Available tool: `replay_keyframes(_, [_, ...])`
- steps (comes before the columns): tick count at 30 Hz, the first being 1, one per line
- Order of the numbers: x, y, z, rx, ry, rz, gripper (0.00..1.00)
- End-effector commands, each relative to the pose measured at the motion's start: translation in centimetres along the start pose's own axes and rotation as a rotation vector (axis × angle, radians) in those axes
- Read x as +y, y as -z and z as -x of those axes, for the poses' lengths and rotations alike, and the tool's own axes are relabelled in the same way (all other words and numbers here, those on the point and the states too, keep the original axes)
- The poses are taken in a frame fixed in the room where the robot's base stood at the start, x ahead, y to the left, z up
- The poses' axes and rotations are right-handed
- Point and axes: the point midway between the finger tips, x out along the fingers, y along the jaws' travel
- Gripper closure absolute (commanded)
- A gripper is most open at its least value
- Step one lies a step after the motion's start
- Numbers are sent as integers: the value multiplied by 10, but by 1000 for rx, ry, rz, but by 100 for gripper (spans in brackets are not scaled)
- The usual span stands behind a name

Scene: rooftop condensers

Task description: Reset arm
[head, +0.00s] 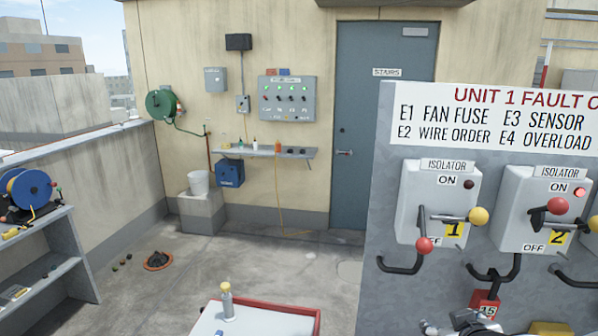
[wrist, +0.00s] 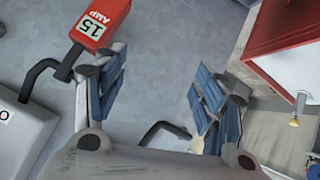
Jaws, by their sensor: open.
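My gripper (wrist: 160,82) is open in the wrist view, its two blue-padded fingers wide apart with nothing between them. In the head view part of my arm's end shows at the bottom edge, below the isolator panel (head: 378,200). A red block marked 15 AMP (wrist: 103,22) is beside the left fingertip in the wrist view; I cannot tell if they touch. The red block also shows in the head view (head: 486,305), under isolator 1 (head: 425,205) near a black hook. Isolator 2 (head: 530,210) is to its right, with a red lamp lit.
A shelf (head: 60,250) with a blue cable reel (head: 27,188) is at left. Black hooks (head: 398,265) jut from the panel. The floor towards the door (head: 378,120) is mostly clear.

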Motion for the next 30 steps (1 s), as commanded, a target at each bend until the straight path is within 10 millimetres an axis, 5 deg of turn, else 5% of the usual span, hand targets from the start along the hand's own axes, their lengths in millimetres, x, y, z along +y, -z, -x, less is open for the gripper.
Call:
replay_keyframes(5, [-47, 1, 78, -140, 53, -19, 36])
replay_keyframes(9, [-86, -24, 139, -263, 143, -67, 36])
replay_keyframes(15, [-126, -59, 200, -393, 269, -115, 36])
replay_keyframes(19, [-135, -68, 214, -428, 302, -123, 36])
replay_keyframes(30, [-135, -69, 215, -433, 303, -124, 36])
